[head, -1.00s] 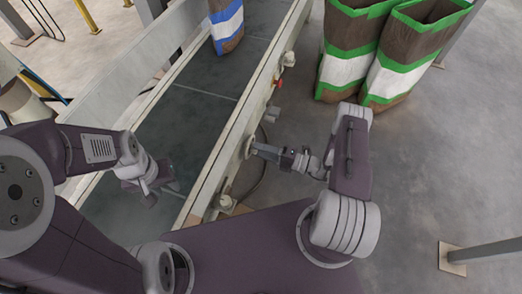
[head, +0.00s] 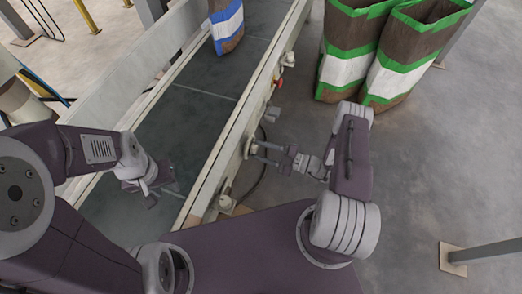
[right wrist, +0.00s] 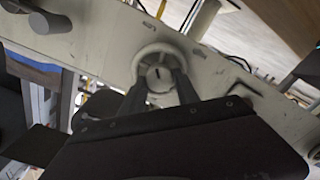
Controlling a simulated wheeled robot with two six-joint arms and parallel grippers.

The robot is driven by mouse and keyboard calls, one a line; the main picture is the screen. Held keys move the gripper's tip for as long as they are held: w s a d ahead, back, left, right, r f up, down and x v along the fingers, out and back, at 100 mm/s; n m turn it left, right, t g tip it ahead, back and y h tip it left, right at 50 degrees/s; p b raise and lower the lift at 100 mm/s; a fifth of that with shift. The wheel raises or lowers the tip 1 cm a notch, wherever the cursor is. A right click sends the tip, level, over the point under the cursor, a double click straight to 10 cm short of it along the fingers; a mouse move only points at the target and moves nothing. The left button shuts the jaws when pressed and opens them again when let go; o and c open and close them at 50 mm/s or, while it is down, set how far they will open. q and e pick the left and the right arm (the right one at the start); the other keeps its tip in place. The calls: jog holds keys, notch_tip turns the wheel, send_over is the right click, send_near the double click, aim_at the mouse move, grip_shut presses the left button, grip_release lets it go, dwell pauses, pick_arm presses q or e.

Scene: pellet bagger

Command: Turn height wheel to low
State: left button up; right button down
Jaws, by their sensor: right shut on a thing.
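The height wheel (right wrist: 157,72) is a round, light-coloured wheel on the conveyor's side rail, with a dark mark on its hub. In the head view the wheel (head: 249,147) shows small and edge-on. My right gripper (head: 257,152) reaches it from the right. In the right wrist view the gripper's two fingers (right wrist: 160,92) lie on either side of the hub, shut on the wheel. Small labels on the rail beside the wheel are too small to read. My left gripper (head: 147,188) hangs over the conveyor belt, away from the wheel; its jaw opening is unclear.
The conveyor belt (head: 205,92) runs away from me, with a blue-striped bag (head: 228,28) standing on it. A red button (head: 280,83) sits farther along the side rail. Two green-striped bags (head: 345,70) stand on the floor at the right.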

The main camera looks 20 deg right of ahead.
jog(key=shift+m, duration=0.8)
pick_arm(q)
jog(key=shift+f, duration=0.1)
pick_arm(e)
jog(key=c, duration=0.9)
grip_release()
jog(key=shift+d, duration=0.1)
